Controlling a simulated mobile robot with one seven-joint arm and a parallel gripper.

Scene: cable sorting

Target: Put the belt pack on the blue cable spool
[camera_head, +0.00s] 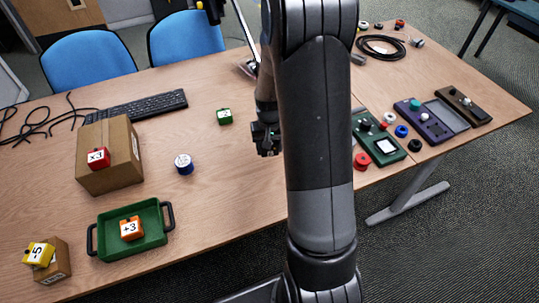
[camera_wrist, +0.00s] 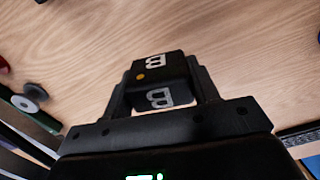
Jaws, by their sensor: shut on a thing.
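My gripper (camera_wrist: 162,88) is shut on a black box marked with a white B and an orange dot, which I take to be the belt pack (camera_wrist: 177,72). The box sits between the two fingers, above the wooden table. In the head view my gripper (camera_head: 267,142) hangs over the table's middle, and the box is hard to tell from the dark fingers. The blue cable spool (camera_head: 184,167), a short blue cylinder with a white top, stands on the table left of my gripper, with its top clear. The two are apart.
A cardboard box (camera_head: 121,176) with a red cube (camera_head: 98,158) stands left of the spool. A green tray (camera_head: 104,226) holds an orange cube (camera_head: 131,228). A keyboard (camera_head: 135,107) lies behind. Control boxes (camera_head: 384,148) stand right.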

